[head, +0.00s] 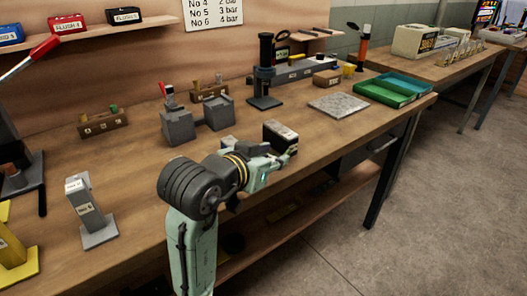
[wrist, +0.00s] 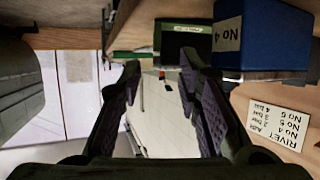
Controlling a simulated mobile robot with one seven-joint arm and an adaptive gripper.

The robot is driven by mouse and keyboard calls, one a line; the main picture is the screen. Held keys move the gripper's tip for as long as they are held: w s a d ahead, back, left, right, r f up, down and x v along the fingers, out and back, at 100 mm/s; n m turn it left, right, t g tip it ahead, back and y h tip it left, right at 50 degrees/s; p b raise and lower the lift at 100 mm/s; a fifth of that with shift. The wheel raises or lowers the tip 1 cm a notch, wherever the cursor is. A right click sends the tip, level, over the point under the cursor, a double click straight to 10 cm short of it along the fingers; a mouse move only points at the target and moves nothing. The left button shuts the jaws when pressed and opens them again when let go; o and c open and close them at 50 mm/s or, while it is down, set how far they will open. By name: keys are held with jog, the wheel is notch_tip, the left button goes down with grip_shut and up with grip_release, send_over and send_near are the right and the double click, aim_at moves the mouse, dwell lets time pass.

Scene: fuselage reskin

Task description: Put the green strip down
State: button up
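My gripper (head: 284,157) reaches over the front part of the workbench in the head view, beside a dark block with a pale label (head: 281,137). In the wrist view the two dark fingers (wrist: 161,76) stand apart, with a clear gap between their tips. I see nothing clamped between them; a pale surface shows through the gap, apparently behind. I cannot make out a green strip in either view.
The workbench (head: 330,130) carries grey blocks (head: 178,126), a stand (head: 265,75), a speckled plate (head: 338,104) and green trays (head: 407,83). A labelled grey stand (head: 92,213) is at left. A blue box (wrist: 262,35) is near the right finger in the wrist view.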

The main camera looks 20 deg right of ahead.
jog(key=p+x, duration=0.1)
jog(key=x, duration=0.5)
jog(key=shift+s+f, duration=0.15)
jog(key=shift+s, duration=0.05)
grip_shut()
dwell(0.4)
